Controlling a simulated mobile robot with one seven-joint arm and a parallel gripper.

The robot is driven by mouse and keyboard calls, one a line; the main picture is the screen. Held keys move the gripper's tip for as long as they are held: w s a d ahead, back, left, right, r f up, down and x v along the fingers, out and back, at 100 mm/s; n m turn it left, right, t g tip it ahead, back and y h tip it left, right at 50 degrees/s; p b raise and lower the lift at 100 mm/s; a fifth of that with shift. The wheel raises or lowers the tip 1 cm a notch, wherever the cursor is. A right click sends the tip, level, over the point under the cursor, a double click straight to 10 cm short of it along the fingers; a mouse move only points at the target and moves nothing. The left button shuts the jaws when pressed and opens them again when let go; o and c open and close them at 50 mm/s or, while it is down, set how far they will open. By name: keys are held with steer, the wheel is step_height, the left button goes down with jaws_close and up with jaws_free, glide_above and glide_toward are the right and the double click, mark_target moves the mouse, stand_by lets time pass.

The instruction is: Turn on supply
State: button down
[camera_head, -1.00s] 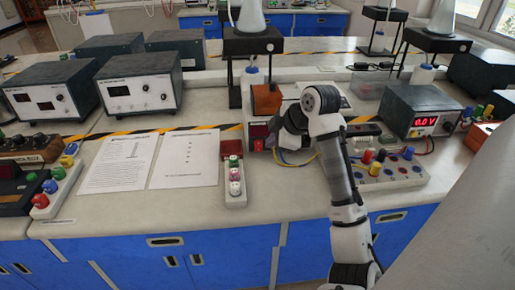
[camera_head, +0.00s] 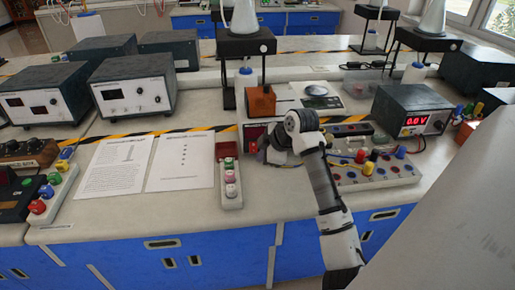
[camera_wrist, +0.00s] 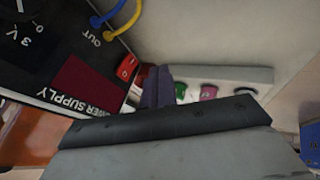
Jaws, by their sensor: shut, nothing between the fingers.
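The power supply (camera_wrist: 66,64) shows upside down in the wrist view, with a dark panel, a dark red display, a knob and an OUT label. Its red switch (camera_wrist: 127,67) is at the panel's edge. In the head view the power supply (camera_head: 256,131) is partly hidden behind my arm. My gripper (camera_wrist: 158,84) is shut and empty, its dark fingertips just beside the red switch. I cannot tell whether they touch it. The display shows no lit digits. In the head view my gripper (camera_head: 262,151) is small and partly hidden by the wrist.
A strip with several coloured buttons (camera_head: 229,184) stands left of my gripper. Paper sheets (camera_head: 181,160) lie further left. A board with coloured knobs (camera_head: 376,171) and a unit reading 0.0 V (camera_head: 414,108) are at the right. Blue and yellow wires (camera_wrist: 121,17) leave the supply.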

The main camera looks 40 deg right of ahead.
mark_target(253, 147)
steer(key=w+f, duration=0.1)
steer(key=w+d+f+p, duration=0.1)
steer(key=w, duration=0.1)
steer(key=shift+w, duration=0.1)
steer(key=shift+w+d+f+p, duration=0.2)
steer(key=shift+w+d+p, duration=0.2)
steer(key=shift+w, duration=0.35)
steer(key=shift+w+f+b, duration=0.1)
steer(key=shift+f+b, duration=0.15)
steer(key=shift+b, duration=0.35)
steer(key=shift+w+d+t+b, duration=0.1)
steer(key=shift+t+b, duration=0.2)
steer(key=shift+b, duration=0.05)
steer(key=shift+r+p, duration=0.25)
steer(key=shift+p, duration=0.05)
steer(key=shift+r, duration=0.1)
